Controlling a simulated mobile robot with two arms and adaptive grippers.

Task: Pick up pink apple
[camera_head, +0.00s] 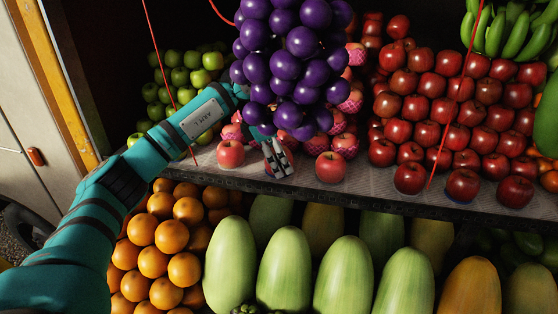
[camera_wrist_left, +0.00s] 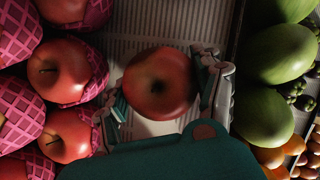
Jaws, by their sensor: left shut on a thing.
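My left gripper (camera_head: 277,158) reaches in from the left to the front of the shelf, under the hanging grapes. In the left wrist view my left gripper (camera_wrist_left: 163,92) has its fingers on either side of a pink apple (camera_wrist_left: 160,85) and is shut on it. In the head view that apple is mostly hidden behind the fingers. Two other pink apples stand on the shelf edge, one left of the gripper (camera_head: 230,154) and one right of it (camera_head: 331,167). More pink apples in pink net sleeves (camera_wrist_left: 62,72) lie beside the held one. My right gripper is not in view.
Purple grapes (camera_head: 286,66) hang just above my left gripper. Red apples (camera_head: 410,145) fill the shelf to the right, and green apples (camera_head: 188,76) lie behind my arm. Pale green melons (camera_head: 284,268) and oranges (camera_head: 172,235) lie below the shelf edge. Thin red cords hang in front.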

